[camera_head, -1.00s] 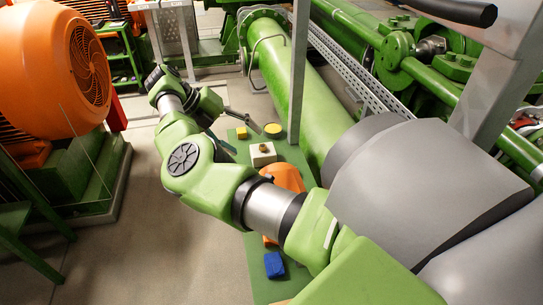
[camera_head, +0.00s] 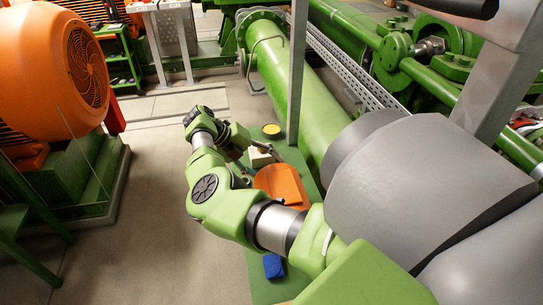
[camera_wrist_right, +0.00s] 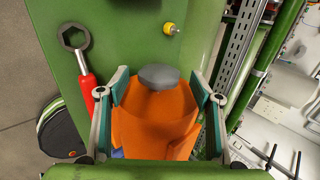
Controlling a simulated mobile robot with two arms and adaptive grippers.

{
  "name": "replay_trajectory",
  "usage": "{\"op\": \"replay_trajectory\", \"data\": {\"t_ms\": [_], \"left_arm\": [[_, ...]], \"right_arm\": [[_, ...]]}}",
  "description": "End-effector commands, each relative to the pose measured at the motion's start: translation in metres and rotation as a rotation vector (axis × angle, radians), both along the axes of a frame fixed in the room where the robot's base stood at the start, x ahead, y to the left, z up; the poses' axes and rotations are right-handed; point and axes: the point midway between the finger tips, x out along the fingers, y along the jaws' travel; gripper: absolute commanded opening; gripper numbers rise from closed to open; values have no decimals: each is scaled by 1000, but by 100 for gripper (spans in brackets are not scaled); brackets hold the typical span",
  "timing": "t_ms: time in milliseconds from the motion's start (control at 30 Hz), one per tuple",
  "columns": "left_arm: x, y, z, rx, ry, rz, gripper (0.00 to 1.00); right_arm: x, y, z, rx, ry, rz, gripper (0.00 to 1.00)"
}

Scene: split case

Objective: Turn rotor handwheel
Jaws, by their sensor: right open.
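My right gripper (camera_wrist_right: 160,88) is open in the right wrist view, its two teal-padded fingers wide apart. An orange piece (camera_wrist_right: 155,122) with a grey rounded disc (camera_wrist_right: 160,77) at its far end shows between and beyond the fingers. I cannot tell whether the fingers touch it. In the head view the orange piece (camera_head: 282,184) lies on a green surface (camera_head: 262,289), with my right gripper (camera_head: 254,158) just beyond its upper left. I cannot clearly identify a handwheel; the grey disc may be part of one. My left gripper is in neither view.
A red-handled ring wrench (camera_wrist_right: 82,70) and a yellow knob (camera_wrist_right: 170,29) are on the green surface. A blue block (camera_head: 273,265) and yellow disc (camera_head: 271,130) also lie there. A large green pipe (camera_head: 292,85) runs alongside. The floor at left is open.

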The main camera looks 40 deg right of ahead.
Motion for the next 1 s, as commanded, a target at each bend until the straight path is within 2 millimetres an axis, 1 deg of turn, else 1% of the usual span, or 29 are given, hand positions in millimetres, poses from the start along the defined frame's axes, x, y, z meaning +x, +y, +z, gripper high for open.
{"op": "replay_trajectory", "data": {"t_ms": [33, 233, 400, 600, 633, 667, 700, 767, 1000], "left_arm": [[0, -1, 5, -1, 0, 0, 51], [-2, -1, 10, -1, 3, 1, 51], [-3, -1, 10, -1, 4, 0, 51], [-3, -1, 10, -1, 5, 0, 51], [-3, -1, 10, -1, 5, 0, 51], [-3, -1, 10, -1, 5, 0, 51], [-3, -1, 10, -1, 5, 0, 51], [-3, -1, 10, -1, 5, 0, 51], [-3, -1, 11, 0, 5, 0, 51]], "right_arm": [[-4, -5, -5, 0, 2, -1, 60], [-10, -18, -23, 0, 2, 1, 60], [-12, -21, -28, 1, -1, 1, 60], [-11, -21, -28, 1, -1, 1, 60], [-11, -21, -28, 1, -1, 1, 54], [-11, -21, -28, 1, -1, 1, 47], [-11, -21, -28, 1, -1, 1, 36], [-11, -21, -28, 1, -1, 1, 21], [-11, -21, -27, 6, -4, 1, 21]]}}
